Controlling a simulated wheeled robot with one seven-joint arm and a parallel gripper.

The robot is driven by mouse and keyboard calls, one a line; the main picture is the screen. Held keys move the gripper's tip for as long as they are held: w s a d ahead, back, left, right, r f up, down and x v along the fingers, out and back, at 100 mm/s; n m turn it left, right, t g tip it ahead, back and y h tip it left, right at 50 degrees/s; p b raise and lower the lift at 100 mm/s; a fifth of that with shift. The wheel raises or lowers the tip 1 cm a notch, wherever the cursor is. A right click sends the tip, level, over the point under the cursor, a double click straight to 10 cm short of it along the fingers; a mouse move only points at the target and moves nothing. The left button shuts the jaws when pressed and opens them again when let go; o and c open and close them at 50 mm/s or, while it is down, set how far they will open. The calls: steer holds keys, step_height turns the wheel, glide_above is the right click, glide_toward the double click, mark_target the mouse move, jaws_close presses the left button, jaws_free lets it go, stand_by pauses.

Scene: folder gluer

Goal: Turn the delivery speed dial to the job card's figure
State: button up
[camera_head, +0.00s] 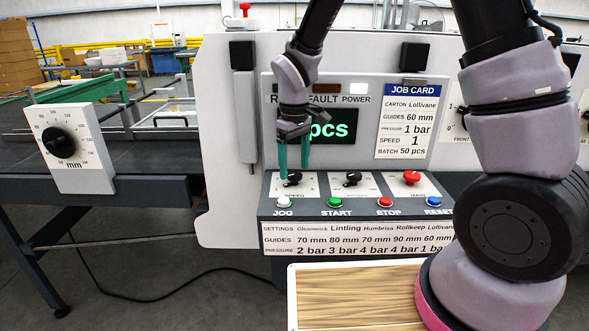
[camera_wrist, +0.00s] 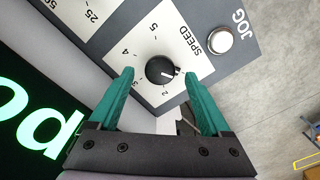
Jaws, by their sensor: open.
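The speed dial (camera_head: 292,179) is a small black knob on a white plate on the sloped control panel. In the wrist view the dial (camera_wrist: 160,70) has a white pointer line at its right side; the figure it meets is not clear, and 2 to 5 show around it. My gripper (camera_head: 294,173) is open, its teal fingers reaching down at the dial. In the wrist view the fingertips (camera_wrist: 159,74) appear on either side of the knob; contact cannot be told. The job card (camera_head: 403,125) reads speed 1.
The white jog button (camera_head: 283,202) sits just below the dial. A second black dial (camera_head: 352,178) and a red knob (camera_head: 411,178) stand to the right. Green start (camera_head: 334,202) and red stop (camera_head: 385,202) buttons line the front. A lit display (camera_head: 334,128) is behind my gripper.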

mark_target(295, 174)
step_height(295, 174, up, 9)
steer(key=shift+r, duration=0.15)
stand_by(0.4)
steer(key=s+d+r+m+t+y, duration=0.1)
steer(key=s+d+r+m+t, duration=0.15)
steer(key=d+r, duration=0.4)
steer(key=s+d+r+m+t+y, duration=0.1)
steer(key=d+r+m, duration=0.3)
steer(key=d+r, duration=0.25)
steer(key=s+d+r+m+t, duration=0.3)
steer(key=s+d+m, duration=0.3)
steer(key=s+d, duration=0.3)
steer(key=shift+d+r+t, duration=0.35)
steer(key=shift+r, duration=0.25)
